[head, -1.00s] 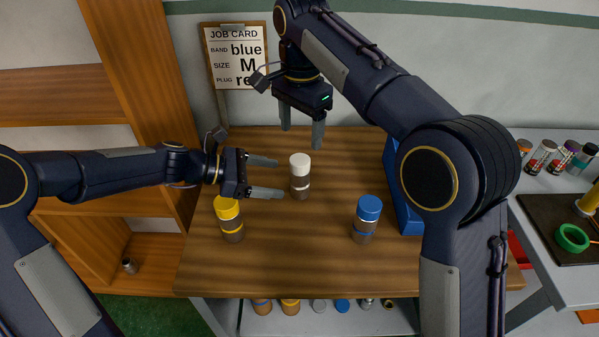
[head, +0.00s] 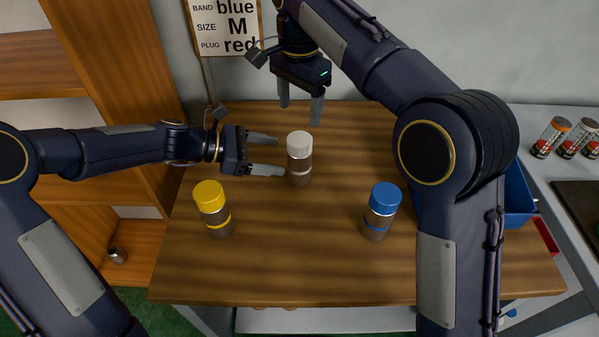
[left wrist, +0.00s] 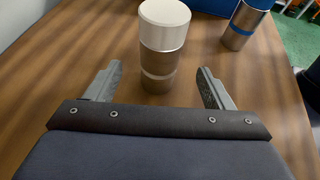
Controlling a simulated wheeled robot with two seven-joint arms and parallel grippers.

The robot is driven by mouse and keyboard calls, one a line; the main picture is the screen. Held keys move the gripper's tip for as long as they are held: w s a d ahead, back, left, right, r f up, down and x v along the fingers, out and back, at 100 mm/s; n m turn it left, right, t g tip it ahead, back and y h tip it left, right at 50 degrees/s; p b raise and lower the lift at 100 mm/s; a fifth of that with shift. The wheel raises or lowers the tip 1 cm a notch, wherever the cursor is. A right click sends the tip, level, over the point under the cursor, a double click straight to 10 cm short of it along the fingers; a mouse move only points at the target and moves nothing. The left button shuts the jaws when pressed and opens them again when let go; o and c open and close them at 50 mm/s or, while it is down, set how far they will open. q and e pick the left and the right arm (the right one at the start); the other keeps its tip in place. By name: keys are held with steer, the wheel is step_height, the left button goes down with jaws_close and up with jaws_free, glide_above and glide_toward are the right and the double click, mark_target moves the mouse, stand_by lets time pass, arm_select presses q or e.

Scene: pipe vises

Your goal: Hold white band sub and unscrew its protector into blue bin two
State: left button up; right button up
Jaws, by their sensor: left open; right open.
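The white band sub (head: 299,168) stands upright on the wooden table, a dark metal cylinder with a white protector (head: 299,142) on top. In the left wrist view the sub (left wrist: 160,64) stands just ahead, centred between my left gripper's fingers. My left gripper (head: 265,155) is open and level, its fingertips close to the sub's left side and not closed on it. My right gripper (head: 299,105) is open and empty, pointing down above the table's back, behind the sub. A blue bin (head: 517,195) at the right is mostly hidden by my right arm.
A yellow-capped sub (head: 213,208) stands at the front left and a blue-capped sub (head: 381,211) at the front right. Red-labelled jars (head: 551,138) sit on the right-hand bench. The table's front middle is clear.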

mark_target(300, 163)
arm_select(q)
steer(key=shift+f+b, duration=0.35)
steer(key=shift+f, duration=0.3)
arm_select(e)
steer(key=shift+f, duration=0.65)
arm_select(q)
steer(key=shift+d+f, duration=0.1)
steer(key=shift+d, duration=0.05)
steer(key=x, duration=0.7)
steer(key=shift+w+d, duration=0.1)
steer(key=shift+d, duration=0.15)
